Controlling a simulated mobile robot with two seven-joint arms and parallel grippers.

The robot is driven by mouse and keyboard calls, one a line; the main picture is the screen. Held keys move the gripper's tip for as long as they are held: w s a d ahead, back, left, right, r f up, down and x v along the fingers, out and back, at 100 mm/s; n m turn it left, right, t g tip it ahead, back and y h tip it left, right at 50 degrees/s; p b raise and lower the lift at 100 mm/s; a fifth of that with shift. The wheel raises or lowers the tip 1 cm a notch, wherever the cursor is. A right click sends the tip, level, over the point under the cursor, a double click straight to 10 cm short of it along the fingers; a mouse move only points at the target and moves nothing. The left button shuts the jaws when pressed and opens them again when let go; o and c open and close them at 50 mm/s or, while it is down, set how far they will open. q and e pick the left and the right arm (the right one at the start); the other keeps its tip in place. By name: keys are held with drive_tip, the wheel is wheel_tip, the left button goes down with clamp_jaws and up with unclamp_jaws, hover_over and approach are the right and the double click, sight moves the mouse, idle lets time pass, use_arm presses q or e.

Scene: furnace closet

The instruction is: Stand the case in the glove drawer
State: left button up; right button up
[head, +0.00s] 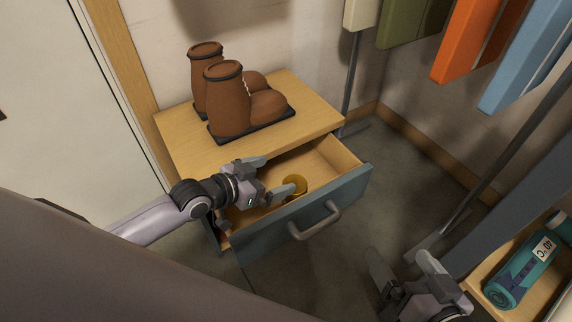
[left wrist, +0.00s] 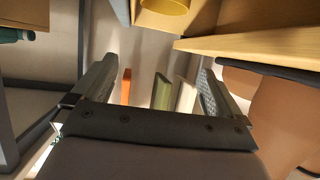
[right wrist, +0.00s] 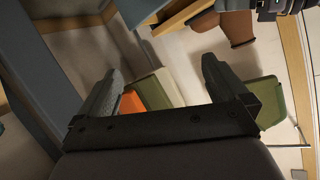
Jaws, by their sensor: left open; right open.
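The drawer (head: 352,187) with a blue-grey front and a pale wood inside is pulled open under the wooden cabinet top. A round amber thing (head: 295,184), which looks like the case, is inside the drawer, partly hidden by my left gripper. In the left wrist view, its yellow curved side (left wrist: 165,7) shows at the top edge. It seems to stand upright. My left gripper (head: 274,174) is open over the drawer, beside the amber thing, with nothing between its fingers. My right gripper (head: 400,262) is open and empty, in front of the drawer to the right.
A teal rolled or bottle-like thing (head: 515,278) with a 40°C label lies on a wooden shelf at lower right. Coloured panels (head: 470,40) hang at upper right. Floor between cabinet and shelf is clear.

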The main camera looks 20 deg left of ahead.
use_arm(q)
drive_tip(key=s+d+r+n, duration=0.1)
drive_tip(key=s+d+r, duration=0.1)
drive_tip(key=s, duration=0.2)
drive_tip(key=s+d+r+n, duration=0.1)
drive_tip(key=s+d, duration=0.2)
drive_tip(key=s, duration=0.2)
drive_tip(key=s+d+r+n+p, duration=0.1)
drive_tip(key=s+d+r, duration=0.1)
drive_tip(key=s+d, duration=0.1)
drive_tip(key=shift+s+d+r, duration=0.15)
drive_tip(key=shift+s+r, duration=0.2)
drive_tip(key=shift+s, duration=0.55)
use_arm(e)
drive_tip(key=shift+s+d+r+h, duration=0.1)
drive_tip(key=shift+s+d+h, duration=0.1)
drive_tip(key=shift+d+h, duration=0.35)
